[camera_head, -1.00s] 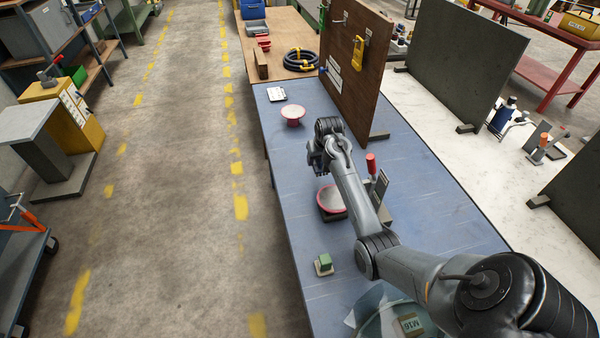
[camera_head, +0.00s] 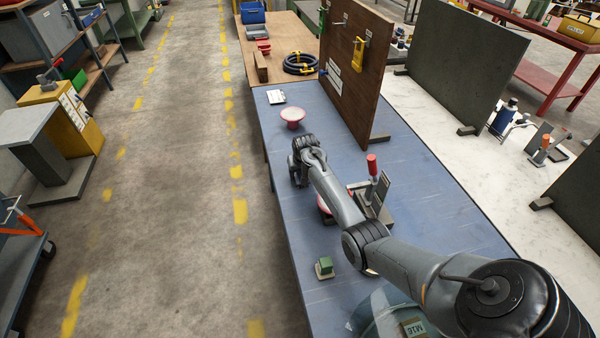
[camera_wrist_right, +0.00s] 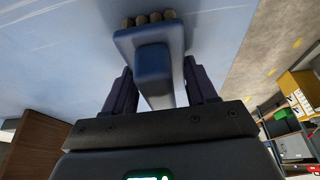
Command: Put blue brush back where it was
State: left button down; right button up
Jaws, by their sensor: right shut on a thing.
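The blue brush (camera_wrist_right: 152,65) is between the fingers of my right gripper (camera_wrist_right: 158,92) in the right wrist view. Its block and handle are blue, and several brownish bristle tufts show at its far end. In the head view my right gripper (camera_head: 298,176) is over the left edge of the blue bench. The brush cannot be made out there, as the gripper hides it. My left gripper is not in view.
A wooden board (camera_head: 352,75) with hooks stands beyond the gripper, and a red and white spool (camera_head: 292,117) sits before it. A clamp with a red handle (camera_head: 372,165) stands right of my arm. A green block (camera_head: 325,266) is nearer. The bench's left edge borders open floor.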

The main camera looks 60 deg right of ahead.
dwell(0.3)
jog(key=o, duration=1.4)
jog(key=shift+f, duration=0.1)
jog(key=shift+r, duration=0.5)
jog(key=p+v, duration=0.2)
jog(key=v, duration=0.7)
jog(key=shift+s+r, duration=0.1)
jog(key=shift+r, duration=0.05)
jog(key=shift+v, duration=0.9)
jog(key=shift+s+a, duration=0.1)
jog(key=shift+a+r, duration=0.1)
